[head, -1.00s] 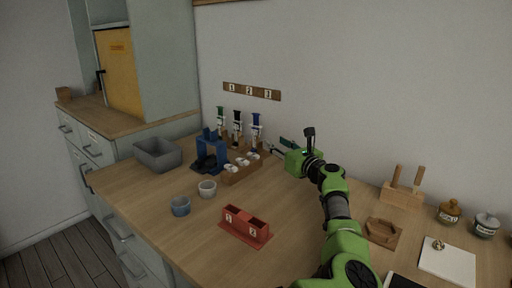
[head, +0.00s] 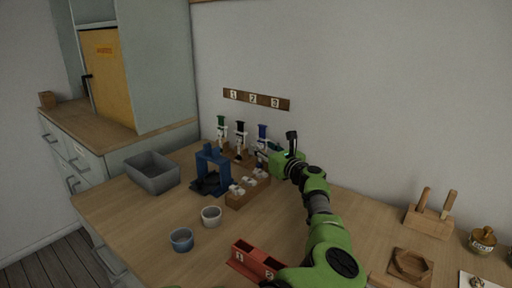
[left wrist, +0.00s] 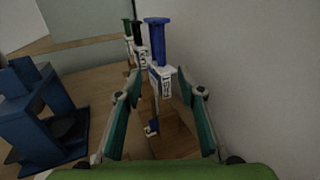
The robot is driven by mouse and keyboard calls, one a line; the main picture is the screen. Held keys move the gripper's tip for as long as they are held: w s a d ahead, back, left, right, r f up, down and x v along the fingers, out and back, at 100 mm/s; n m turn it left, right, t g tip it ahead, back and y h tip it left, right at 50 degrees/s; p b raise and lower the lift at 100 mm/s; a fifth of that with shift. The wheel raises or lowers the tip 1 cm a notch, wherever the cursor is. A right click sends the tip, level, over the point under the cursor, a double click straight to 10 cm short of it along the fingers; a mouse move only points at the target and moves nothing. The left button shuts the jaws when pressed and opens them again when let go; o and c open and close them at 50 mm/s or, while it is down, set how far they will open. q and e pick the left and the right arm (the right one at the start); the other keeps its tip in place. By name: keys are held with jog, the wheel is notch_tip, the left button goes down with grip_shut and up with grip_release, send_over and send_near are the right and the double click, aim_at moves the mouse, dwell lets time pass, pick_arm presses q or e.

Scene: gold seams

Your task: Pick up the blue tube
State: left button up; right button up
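The blue tube (head: 262,133) stands upright at the right end of a row with a green tube (head: 221,124) and a black tube (head: 240,130). It has a blue top and a white, labelled body. In the left wrist view the blue tube (left wrist: 157,42) is straight ahead, in line with the gap between my fingers. My left gripper (head: 264,151) is open beside it, with a finger on either side of the gap and visible space at both sides. I cannot tell how deep the tube sits between the fingertips. My right gripper is not in view.
A blue stand (head: 212,168) and a wooden block with white pieces (head: 240,198) are left of the gripper. A grey bin (head: 152,178), two cups (head: 181,240) and a red holder (head: 244,264) are on the table. The wall is close behind the tubes.

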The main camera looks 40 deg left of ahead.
pick_arm(q)
jog(key=shift+w+a, duration=0.1)
jog(key=shift+w, duration=0.05)
jog(key=shift+d+r, duration=0.35)
jog(key=shift+d, duration=0.05)
jog(key=c, duration=0.6)
jog(key=shift+a+f, duration=0.1)
grip_shut()
